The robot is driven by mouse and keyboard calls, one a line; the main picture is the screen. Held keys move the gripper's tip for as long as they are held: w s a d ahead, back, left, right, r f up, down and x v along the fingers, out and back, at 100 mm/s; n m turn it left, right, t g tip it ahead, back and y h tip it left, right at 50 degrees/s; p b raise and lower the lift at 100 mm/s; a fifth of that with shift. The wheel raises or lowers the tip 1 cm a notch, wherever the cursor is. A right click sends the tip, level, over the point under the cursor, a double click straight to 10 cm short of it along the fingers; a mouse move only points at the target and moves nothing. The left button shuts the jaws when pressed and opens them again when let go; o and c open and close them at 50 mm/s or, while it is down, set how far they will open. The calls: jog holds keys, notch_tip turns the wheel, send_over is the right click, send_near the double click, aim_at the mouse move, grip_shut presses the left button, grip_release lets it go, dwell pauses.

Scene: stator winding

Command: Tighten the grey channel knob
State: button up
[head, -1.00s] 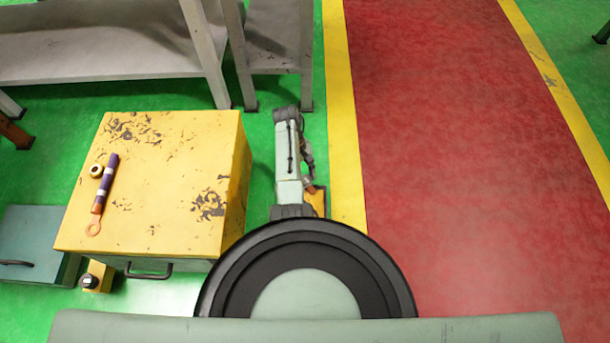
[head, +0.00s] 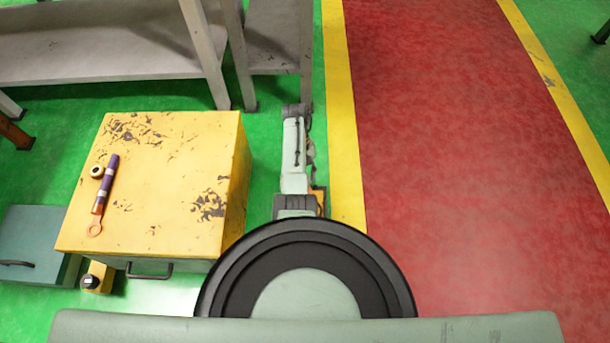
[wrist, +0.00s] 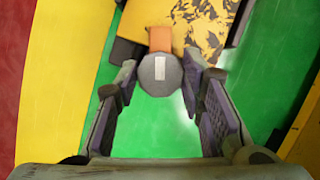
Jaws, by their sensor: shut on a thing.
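The grey knob (wrist: 160,76) shows in the wrist view as a dark grey, many-sided disc with a pale rectangular mark on its face. It sits in front of an orange part (wrist: 160,39) beside a scuffed yellow surface (wrist: 205,22). My gripper (wrist: 160,85) is shut on the knob, one finger on each side. In the head view my arm hides the gripper and this knob.
A scuffed yellow cabinet (head: 175,215) stands left of my arm, with a purple-handled tool (head: 107,180) and a small ring (head: 97,171) on top. A yellow block with a dark knob (head: 91,282) is in front. A grey bench (head: 110,60) stands behind. The red lane (head: 460,180) is clear.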

jog(key=shift+r+m+y, duration=0.1)
jog(key=shift+m+y, duration=0.3)
jog(key=shift+m, duration=0.8)
jog(key=o, duration=1.2)
jog(key=shift+c, duration=0.2)
jog(key=v, duration=1.2)
jog(key=shift+d, duration=0.15)
